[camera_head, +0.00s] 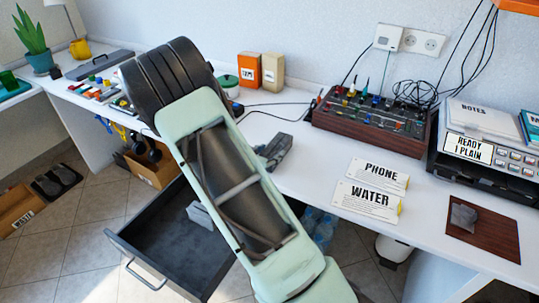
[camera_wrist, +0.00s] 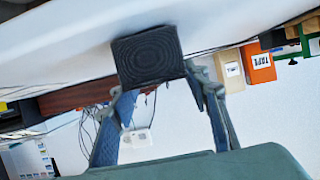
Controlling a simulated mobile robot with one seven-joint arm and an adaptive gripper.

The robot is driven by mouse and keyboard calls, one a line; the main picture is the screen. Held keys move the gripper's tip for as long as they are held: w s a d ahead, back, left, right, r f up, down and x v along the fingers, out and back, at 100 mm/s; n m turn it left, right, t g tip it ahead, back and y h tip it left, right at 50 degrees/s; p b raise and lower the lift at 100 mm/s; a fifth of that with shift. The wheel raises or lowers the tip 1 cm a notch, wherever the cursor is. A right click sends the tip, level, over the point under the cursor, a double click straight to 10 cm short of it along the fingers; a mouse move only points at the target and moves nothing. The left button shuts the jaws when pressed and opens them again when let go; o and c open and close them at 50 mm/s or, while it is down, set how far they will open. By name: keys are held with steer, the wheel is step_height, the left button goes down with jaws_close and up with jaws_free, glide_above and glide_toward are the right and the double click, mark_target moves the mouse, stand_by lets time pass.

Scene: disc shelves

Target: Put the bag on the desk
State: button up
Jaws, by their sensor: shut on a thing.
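In the wrist view, my gripper (camera_wrist: 160,88) is shut on a dark, squarish thing with ridged, nested outlines (camera_wrist: 148,58). It may be the bag; its shape does not make this sure. In the head view, my gripper (camera_head: 277,150) is by the front part of the white desk (camera_head: 300,165), partly hidden by my arm. Whether the held thing touches the desk or is above it, I cannot tell. An open dark drawer (camera_head: 130,250) is below the desk, left of my arm, with a small grey thing (camera_head: 203,215) in it.
A knob-covered wooden panel (camera_head: 370,118), PHONE and WATER cards (camera_head: 375,190), and a brown mat (camera_head: 490,235) with a crumpled grey lump (camera_head: 463,217) occupy the desk's right. Orange and beige boxes (camera_head: 260,70) stand at the back. Clear desk surface lies between gripper and cards.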

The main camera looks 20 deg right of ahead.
steer(key=shift+f, duration=0.15)
steer(key=o, duration=1.3)
steer(key=shift+r, duration=0.25)
steer(key=p+v, duration=0.2)
steer(key=v, duration=1)
steer(key=shift+f, duration=0.15)
